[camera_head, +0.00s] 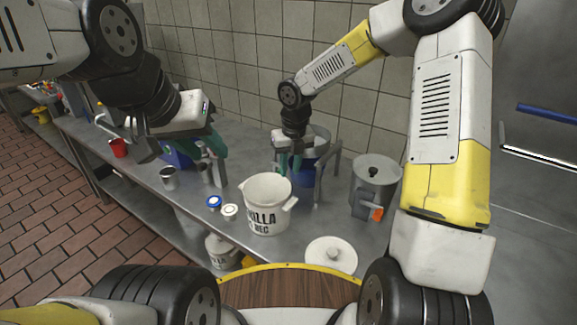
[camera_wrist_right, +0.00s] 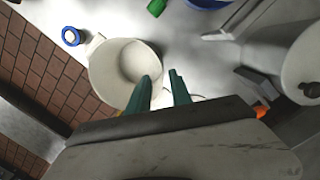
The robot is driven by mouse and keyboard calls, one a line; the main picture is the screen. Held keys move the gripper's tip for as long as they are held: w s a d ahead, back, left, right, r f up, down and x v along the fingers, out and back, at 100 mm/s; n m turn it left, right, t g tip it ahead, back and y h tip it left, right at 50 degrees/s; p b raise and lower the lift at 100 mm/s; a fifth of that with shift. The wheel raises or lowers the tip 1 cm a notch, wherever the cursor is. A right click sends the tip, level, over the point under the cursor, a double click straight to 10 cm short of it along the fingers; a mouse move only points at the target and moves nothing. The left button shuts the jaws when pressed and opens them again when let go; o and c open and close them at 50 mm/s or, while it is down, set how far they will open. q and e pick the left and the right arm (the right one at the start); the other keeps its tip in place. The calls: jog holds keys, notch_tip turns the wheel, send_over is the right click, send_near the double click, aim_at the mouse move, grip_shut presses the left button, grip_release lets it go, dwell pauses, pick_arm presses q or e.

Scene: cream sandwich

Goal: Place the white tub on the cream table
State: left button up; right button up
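The white tub (camera_head: 265,205), with dark lettering, stands upright on the grey metal counter (camera_head: 330,217); I cannot tell whether this is the cream table. In the right wrist view the tub (camera_wrist_right: 112,78) is seen from above, open and pale inside. My right gripper (camera_head: 290,173) points down at the tub's far side. Its green fingers (camera_wrist_right: 161,78) are apart, one over the tub's rim and one just outside it; contact cannot be told. My left gripper (camera_head: 212,168) hangs over the counter left of the tub, its green fingers apart and empty.
A white lid (camera_head: 331,254) lies front right. A grey pot (camera_head: 375,185) stands right. A metal cup (camera_head: 169,178) and red cup (camera_head: 118,147) stand left.

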jog(key=s+d+r+m+t+h, duration=0.1)
jog(key=s+d+r+m, duration=0.4)
jog(key=r+m, duration=0.3)
jog(key=s+d+r+m+t, duration=0.1)
jog(key=s+d+r+m, duration=0.3)
jog(key=r+m, duration=0.4)
jog(key=s+d+r+m+t+y, duration=0.1)
jog(key=s+d+r+m, duration=0.1)
jog(key=s+m, duration=0.5)
jog(key=s+d+r+m+t+y, duration=0.1)
jog(key=s+r+m, duration=0.3)
jog(key=m, duration=1.2)
jog(key=s+d+t, duration=0.1)
jog(key=s, duration=0.3)
jog(key=shift+d, duration=0.2)
